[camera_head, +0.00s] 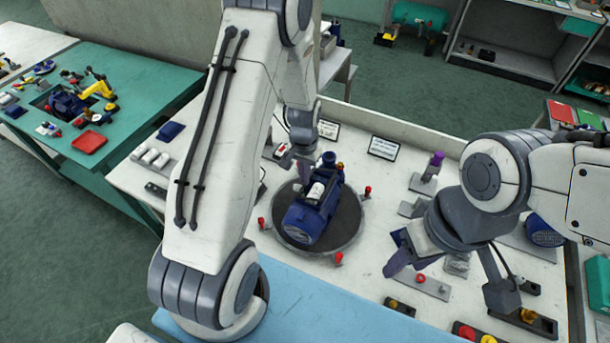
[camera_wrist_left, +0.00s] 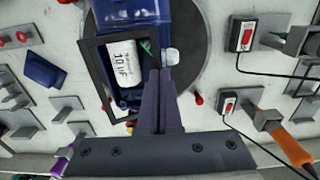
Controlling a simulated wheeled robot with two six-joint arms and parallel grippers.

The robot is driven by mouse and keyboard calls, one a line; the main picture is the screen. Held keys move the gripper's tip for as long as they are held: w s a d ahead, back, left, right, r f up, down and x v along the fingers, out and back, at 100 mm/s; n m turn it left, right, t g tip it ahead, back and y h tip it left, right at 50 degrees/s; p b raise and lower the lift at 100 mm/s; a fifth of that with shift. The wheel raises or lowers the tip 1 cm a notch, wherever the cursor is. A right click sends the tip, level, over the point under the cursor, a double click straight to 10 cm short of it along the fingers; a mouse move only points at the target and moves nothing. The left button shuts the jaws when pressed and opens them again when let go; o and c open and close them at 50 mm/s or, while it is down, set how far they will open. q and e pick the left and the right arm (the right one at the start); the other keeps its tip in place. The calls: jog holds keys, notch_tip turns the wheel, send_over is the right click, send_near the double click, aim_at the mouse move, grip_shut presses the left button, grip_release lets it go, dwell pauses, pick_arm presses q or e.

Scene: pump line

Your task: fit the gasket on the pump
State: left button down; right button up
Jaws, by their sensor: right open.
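The blue pump (camera_head: 308,222) sits on a dark round turntable (camera_head: 349,232) in the middle of the bench. A white cylinder marked "10 µF" shows on the pump in the left wrist view (camera_wrist_left: 128,62). A thin black rectangular frame, which looks like the gasket (camera_wrist_left: 92,78), hangs tilted over the pump's side, around the white cylinder in that view. My left gripper (camera_wrist_left: 160,78) is shut on one edge of it. My right gripper (camera_head: 450,281) is open and empty, right of the turntable.
Red-topped clamps (camera_head: 338,258) stand around the turntable. A blue mat (camera_head: 310,312) lies clear in front. A green table (camera_head: 120,85) stands at left.

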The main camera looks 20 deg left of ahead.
pick_arm(q)
jog(key=shift+s+a+f, duration=0.15)
jog(key=shift+s, duration=0.45)
dwell(0.7)
jog(key=shift+w+a, duration=0.2)
jog(key=shift+a, duration=0.15)
dwell(0.9)
jog(key=c, duration=1.4)
grip_release()
jog(key=shift+c, duration=0.2)
jog(key=shift+d, duration=0.1)
jog(key=shift+w+r+p, duration=0.1)
jog(key=shift+r+p, duration=0.25)
jog(key=shift+r, duration=0.1)
jog(key=shift+r+p, duration=0.6)
jog(key=shift+r, duration=0.2)
jog(key=shift+o, duration=0.3)
